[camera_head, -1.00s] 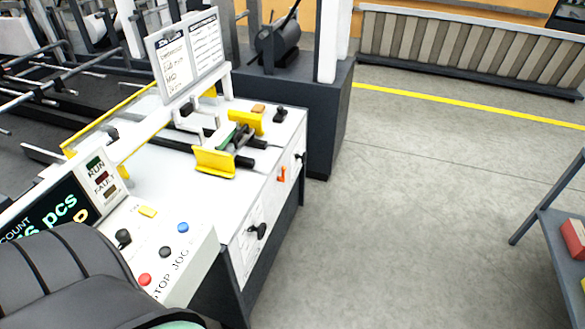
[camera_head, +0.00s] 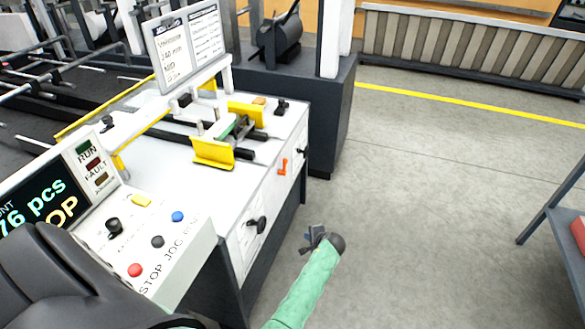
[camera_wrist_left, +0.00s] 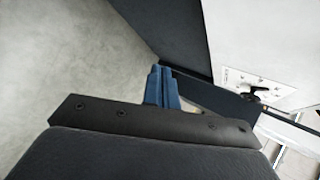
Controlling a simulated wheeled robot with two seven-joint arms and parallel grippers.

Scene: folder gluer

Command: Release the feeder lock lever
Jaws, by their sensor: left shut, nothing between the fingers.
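The white side panel of the machine (camera_head: 238,245) carries a small orange lever (camera_head: 282,167) and, lower and nearer, a black handle (camera_head: 257,225). Another small black handle (camera_head: 301,151) sits farther along. I cannot tell from labels which is the feeder lock lever. In the left wrist view a black handle (camera_wrist_left: 262,93) on a white plate shows at the right. My left gripper (camera_head: 309,238) is over the floor, right of the near black handle and apart from it. Its blue fingers (camera_wrist_left: 161,88) are shut and empty. My right gripper is not in view.
A control panel (camera_head: 150,240) with several buttons juts out at the near left. Yellow guides (camera_head: 213,153) stand on the white tabletop. A dark pedestal (camera_head: 325,120) stands behind. A blue-grey bench (camera_head: 550,225) is at the right edge. The floor (camera_head: 430,210) between is clear.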

